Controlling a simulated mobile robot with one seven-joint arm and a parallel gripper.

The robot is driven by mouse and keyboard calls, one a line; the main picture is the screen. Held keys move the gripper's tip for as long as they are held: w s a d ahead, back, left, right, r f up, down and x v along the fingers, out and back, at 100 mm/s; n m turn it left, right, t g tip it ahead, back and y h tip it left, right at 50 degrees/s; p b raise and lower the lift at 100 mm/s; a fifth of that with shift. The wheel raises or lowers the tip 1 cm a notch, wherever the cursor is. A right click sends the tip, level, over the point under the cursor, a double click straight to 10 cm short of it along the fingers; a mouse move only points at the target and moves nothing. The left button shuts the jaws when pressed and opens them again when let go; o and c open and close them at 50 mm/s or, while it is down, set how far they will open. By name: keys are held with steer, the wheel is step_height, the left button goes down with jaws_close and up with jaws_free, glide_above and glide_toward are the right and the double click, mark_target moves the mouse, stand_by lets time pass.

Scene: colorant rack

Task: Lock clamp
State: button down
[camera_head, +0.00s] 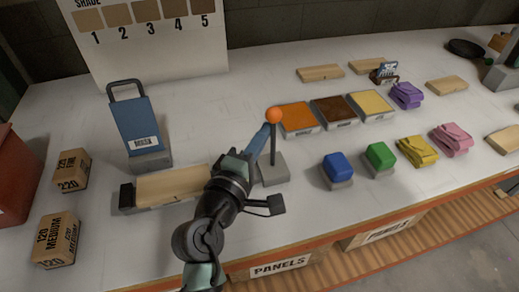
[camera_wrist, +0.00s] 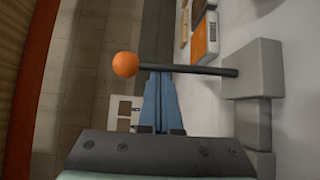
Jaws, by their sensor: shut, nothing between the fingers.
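The clamp has a dark lever (camera_head: 273,143) with an orange ball (camera_head: 274,116) on top, rising upright from a grey block (camera_head: 273,171). In the wrist view the lever (camera_wrist: 200,69) runs across the picture from the ball (camera_wrist: 125,64) to the block (camera_wrist: 252,68). My gripper (camera_head: 266,130) is shut and empty, its blue fingers at the lever just below the ball. The wrist view shows the fingertips (camera_wrist: 158,78) at the lever; I cannot tell whether they touch. A light wood panel (camera_head: 170,187) lies left of the block, partly hidden by my arm.
A blue handled MASK holder (camera_head: 138,125) and sanding blocks (camera_head: 72,170) stand to the left. Colour trays (camera_head: 298,118) lie behind the lever. Blue (camera_head: 337,167) and green (camera_head: 379,157) blocks and folded cloths (camera_head: 417,151) are to the right.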

steer(key=b, duration=0.3)
steer(key=s+d+f+m+t+h+b, duration=0.1)
steer(key=b, duration=0.2)
steer(key=s+m+b, duration=0.1)
steer(key=b, duration=0.2)
steer(key=shift+s+d+f+t+h, duration=0.2)
steer(key=shift+s+f+t+h, duration=0.1)
steer(key=shift+t, duration=0.1)
steer(key=s+m+b, duration=0.1)
steer(key=b, duration=0.2)
steer(key=s+m+t+h+b, duration=0.1)
steer(key=b, duration=0.2)
steer(key=shift+d, duration=0.35)
steer(key=shift+s, duration=0.1)
